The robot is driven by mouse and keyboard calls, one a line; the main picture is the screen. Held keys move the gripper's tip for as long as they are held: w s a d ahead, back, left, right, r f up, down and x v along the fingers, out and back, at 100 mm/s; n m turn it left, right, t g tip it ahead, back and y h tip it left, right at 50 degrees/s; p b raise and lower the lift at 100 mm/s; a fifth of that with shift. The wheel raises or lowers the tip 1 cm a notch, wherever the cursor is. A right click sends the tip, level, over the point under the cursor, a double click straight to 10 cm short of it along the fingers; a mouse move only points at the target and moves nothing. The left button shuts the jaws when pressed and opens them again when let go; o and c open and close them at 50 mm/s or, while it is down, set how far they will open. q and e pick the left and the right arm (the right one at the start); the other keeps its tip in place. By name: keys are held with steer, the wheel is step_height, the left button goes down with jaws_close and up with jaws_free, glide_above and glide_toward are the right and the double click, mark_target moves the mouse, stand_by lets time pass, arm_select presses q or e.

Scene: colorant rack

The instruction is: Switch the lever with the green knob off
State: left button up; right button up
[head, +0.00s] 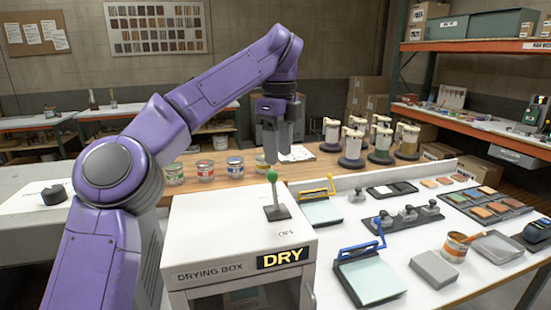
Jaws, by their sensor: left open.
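The lever with the green knob (272,176) stands on a dark base plate on top of the white drying box (192,236). Its thin rod looks close to upright, leaning slightly toward the back. A small mark on the box top near the base looks like "OFF" upside down. My left gripper (271,158) points down just above and behind the green knob, fingers apart; it appears not to hold it. My right gripper is not in view.
Several small paint tins (205,170) stand on the wooden table behind the box. Right of the box, a white table holds a yellow-handled frame (322,211), a blue-handled frame (370,278) and a grey block (435,269). Several pump jars (352,147) stand farther back.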

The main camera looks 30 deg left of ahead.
arm_select(q)
steer(key=s+r, duration=0.1)
steer(key=s+r+p, duration=0.1)
steer(key=shift+r, duration=0.4)
steer(key=shift+w+r+p, duration=0.1)
steer(key=shift+r+p, duration=0.25)
steer(key=shift+p, duration=0.15)
steer(key=r+p, duration=0.2)
steer(key=w+r+p, duration=0.1)
steer(key=r+p, duration=0.1)
steer(key=shift+a+r, duration=0.1)
steer(key=shift+r, duration=0.05)
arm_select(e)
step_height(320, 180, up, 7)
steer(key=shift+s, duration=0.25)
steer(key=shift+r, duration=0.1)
